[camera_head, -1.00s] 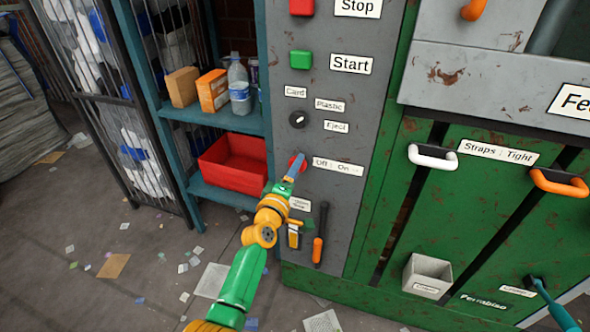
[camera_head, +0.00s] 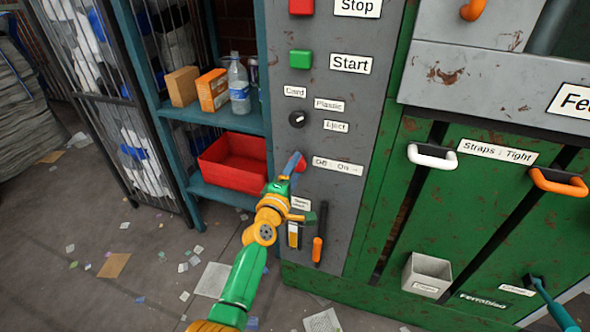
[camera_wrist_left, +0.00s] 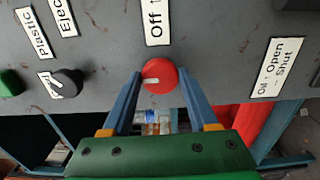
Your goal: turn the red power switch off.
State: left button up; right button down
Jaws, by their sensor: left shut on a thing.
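The red power switch (camera_head: 302,163) is a round knob on the grey panel, left of the "Off : On" label (camera_head: 338,166). In the left wrist view the knob (camera_wrist_left: 160,74) shows a white mark pointing to the picture's left. My left gripper (camera_head: 293,163) is at the knob, and its blue fingers partly cover it in the head view. In the left wrist view the fingertips (camera_wrist_left: 160,78) stand on either side of the knob, shut on it. My right gripper is not in view.
Above the switch are a black knob (camera_head: 297,119), a green Start button (camera_head: 300,60) and a red Stop button (camera_head: 301,6). An orange-handled lever (camera_head: 318,249) is below. A shelf with a red bin (camera_head: 232,163) stands left. Litter lies on the floor.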

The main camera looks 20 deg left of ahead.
pick_arm(q)
jog(key=shift+f, duration=0.1)
jog(key=o, duration=1.4)
jog(key=shift+c, duration=0.2)
jog(key=s+p, duration=0.2)
jog(key=s, duration=0.5)
jog(key=shift+s+a, duration=0.1)
